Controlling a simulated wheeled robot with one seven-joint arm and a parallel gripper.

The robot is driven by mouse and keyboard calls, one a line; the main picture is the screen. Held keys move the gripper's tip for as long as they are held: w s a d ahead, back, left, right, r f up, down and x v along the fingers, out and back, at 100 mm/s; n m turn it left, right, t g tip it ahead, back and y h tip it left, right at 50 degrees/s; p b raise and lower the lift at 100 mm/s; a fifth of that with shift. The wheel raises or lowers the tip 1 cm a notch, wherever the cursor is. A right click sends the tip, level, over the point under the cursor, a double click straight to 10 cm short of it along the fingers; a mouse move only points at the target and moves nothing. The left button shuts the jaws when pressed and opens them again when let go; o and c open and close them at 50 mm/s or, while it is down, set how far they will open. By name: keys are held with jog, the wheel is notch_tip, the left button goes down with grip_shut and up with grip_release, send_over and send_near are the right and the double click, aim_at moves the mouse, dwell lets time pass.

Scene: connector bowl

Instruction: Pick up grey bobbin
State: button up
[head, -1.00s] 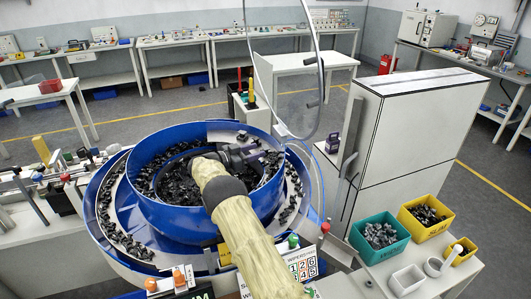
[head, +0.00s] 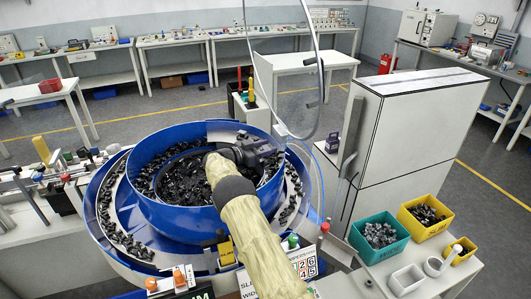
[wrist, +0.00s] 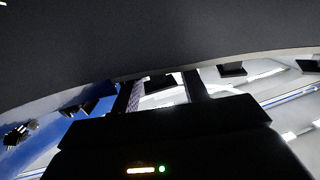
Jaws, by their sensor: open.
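I cannot pick out a grey bobbin for certain in either view. Many small black parts (head: 190,178) lie inside the blue bowl (head: 160,210), and some sit along its outer track. My gripper (head: 271,149) is at the far right side of the bowl's interior, near its rim.
The bowl's raised wall surrounds my gripper. A tall white cabinet (head: 420,110) stands to the right. A teal bin (head: 378,240) and a yellow bin (head: 424,218) hold parts on the bench at lower right. A curved clear guard (head: 300,85) stands behind the bowl.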

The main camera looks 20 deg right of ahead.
aim_at(266, 147)
jog(key=c, duration=0.7)
jog(key=shift+r, duration=0.1)
jog(key=shift+c, duration=0.2)
notch_tip(266, 147, up, 10)
jog(key=shift+f+b, duration=0.1)
jog(key=shift+b, duration=1.15)
